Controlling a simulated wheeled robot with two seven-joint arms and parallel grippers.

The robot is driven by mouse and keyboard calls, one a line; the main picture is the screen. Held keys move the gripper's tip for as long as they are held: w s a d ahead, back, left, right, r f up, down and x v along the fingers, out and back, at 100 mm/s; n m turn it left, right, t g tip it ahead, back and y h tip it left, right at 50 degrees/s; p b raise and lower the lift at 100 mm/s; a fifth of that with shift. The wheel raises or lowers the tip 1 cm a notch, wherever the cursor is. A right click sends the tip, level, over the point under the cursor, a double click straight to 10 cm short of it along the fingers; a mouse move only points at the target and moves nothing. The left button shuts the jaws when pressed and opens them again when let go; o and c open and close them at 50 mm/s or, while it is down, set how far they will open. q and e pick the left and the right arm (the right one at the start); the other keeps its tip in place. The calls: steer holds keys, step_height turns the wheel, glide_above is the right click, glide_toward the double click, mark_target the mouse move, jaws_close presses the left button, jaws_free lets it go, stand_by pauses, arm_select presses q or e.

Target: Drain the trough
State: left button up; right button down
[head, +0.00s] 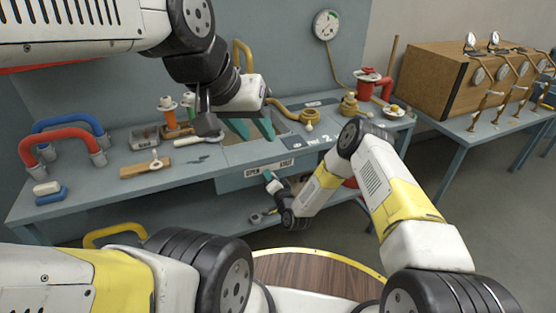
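A grey-blue box front, which looks like the trough (236,183), sits at the middle of the bench's front edge. Its label strip (268,167) reads OPEN and SHUT. My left gripper (252,133) hangs above the trough area with its two teal fingers spread and nothing seen between them. It hides part of the trough's inside, so I cannot tell whether there is water. My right gripper (271,178) is low at the box front, just below the label. Its teal fingertips are small and partly hidden; I cannot see a handle or what they touch.
Red (60,138) and blue (70,125) hoses stand at the bench's left end, near a wooden brush (146,168) and a metal tray (144,137). Brass fittings (349,104) and a red pipe (367,83) stand at right. A wooden box (434,82) is on another table.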

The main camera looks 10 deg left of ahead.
stand_by(0.5)
steer(key=c, duration=1)
jaws_free()
steer(key=v, duration=0.7)
steer(key=shift+s+d, duration=0.25)
steer(key=shift+s, duration=0.1)
